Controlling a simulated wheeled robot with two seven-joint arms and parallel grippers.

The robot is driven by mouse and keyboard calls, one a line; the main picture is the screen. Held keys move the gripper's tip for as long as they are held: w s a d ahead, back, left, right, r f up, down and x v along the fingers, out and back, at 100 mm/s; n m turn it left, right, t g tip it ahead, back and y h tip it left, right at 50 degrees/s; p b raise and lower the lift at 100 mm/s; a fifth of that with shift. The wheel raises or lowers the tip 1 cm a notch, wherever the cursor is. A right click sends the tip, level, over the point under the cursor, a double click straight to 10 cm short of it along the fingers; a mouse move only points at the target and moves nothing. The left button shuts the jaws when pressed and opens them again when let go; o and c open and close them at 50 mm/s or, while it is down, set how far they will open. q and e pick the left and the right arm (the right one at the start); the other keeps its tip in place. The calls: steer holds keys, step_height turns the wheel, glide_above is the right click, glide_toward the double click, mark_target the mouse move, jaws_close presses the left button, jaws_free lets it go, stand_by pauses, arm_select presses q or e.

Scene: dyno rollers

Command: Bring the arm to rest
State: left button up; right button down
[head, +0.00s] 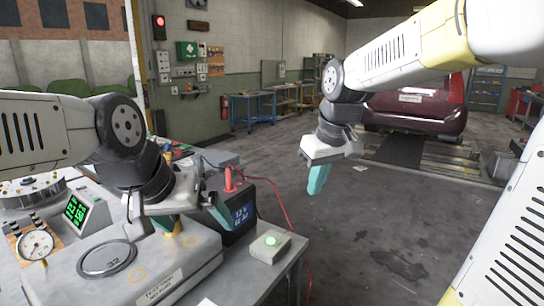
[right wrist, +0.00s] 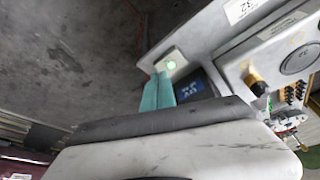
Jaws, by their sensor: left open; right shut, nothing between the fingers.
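My right arm reaches in from the upper right of the head view. Its gripper (head: 318,181) hangs in open air right of the bench, with its teal fingers pointing down. In the right wrist view the teal fingers (right wrist: 159,92) are together with nothing between them. My left gripper (head: 176,216) is open above the grey bench unit (head: 200,258), close to a brass-coloured fitting (head: 172,228). I cannot tell whether it touches the fitting.
The bench holds a 12 V battery box (head: 240,214) with a red lead, a small box with a green button (head: 270,245), a dial gauge (head: 35,246) and a green-lit display (head: 76,211). A dark red car (head: 415,105) stands behind. The floor right of the bench is clear.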

steer(key=s+d+m+t, duration=0.1)
steer(key=s+d+m, duration=0.1)
steer(key=s, duration=0.4)
steer(key=s+d+m+t, duration=0.2)
steer(key=s+m, duration=0.1)
steer(key=s, duration=0.4)
steer(key=shift+s+f+y, duration=0.25)
steer(key=shift+f+y, duration=0.05)
steer(key=shift+f, duration=0.15)
steer(key=shift+d, duration=0.1)
stand_by(0.9)
